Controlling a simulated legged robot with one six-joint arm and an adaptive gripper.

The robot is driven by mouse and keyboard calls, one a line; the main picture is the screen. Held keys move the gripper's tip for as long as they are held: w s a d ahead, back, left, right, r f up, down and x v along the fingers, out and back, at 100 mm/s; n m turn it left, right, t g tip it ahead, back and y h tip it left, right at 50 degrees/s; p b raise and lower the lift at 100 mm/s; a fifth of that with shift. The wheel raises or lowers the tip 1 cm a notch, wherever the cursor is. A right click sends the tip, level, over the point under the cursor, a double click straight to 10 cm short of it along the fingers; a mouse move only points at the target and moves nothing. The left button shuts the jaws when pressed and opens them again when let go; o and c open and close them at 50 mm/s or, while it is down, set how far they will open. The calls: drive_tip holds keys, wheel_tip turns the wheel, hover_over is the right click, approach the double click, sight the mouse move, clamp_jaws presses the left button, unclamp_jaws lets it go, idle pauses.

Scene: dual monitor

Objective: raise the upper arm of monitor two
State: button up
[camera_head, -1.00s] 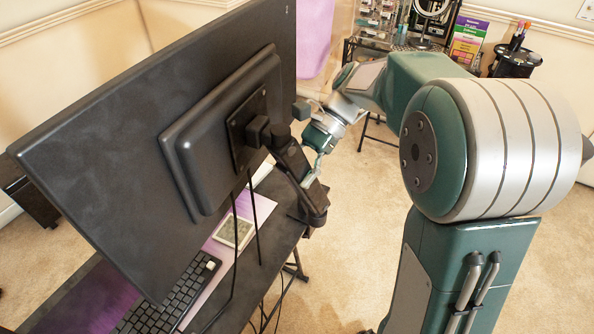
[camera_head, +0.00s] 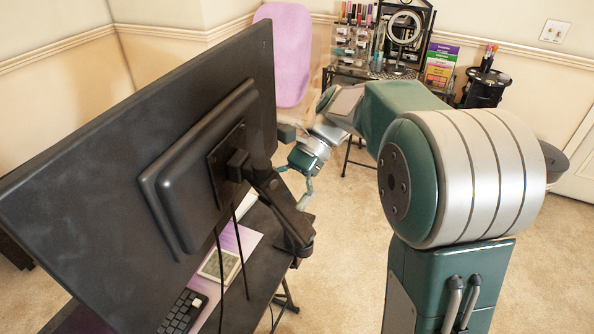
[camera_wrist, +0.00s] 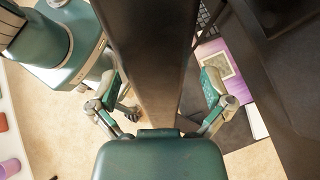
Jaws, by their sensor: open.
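The back of a large black monitor (camera_head: 90,160) fills the left of the head view, tilted. From its mount plate a black upper arm (camera_head: 275,196) slopes down right to a joint (camera_head: 297,238) above the desk. My gripper (camera_head: 296,184) is by the upper arm's right side. In the wrist view my gripper (camera_wrist: 163,84) is open. A broad dark bar (camera_wrist: 152,60), which looks to be the upper arm, passes between its two fingers. Gaps show beside the bar, and I cannot tell whether either finger touches it. Which monitor is number two is not marked.
The desk holds a keyboard (camera_head: 182,312), a small grey-framed device (camera_head: 219,266) and a purple mat (camera_head: 240,240). Cables (camera_head: 244,260) hang below the mount. A pink chair (camera_head: 283,50) and a cluttered black stand (camera_head: 375,70) are behind.

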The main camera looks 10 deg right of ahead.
drive_tip(key=v, duration=1)
drive_tip(key=shift+d, duration=0.2)
drive_tip(key=shift+w, duration=0.25)
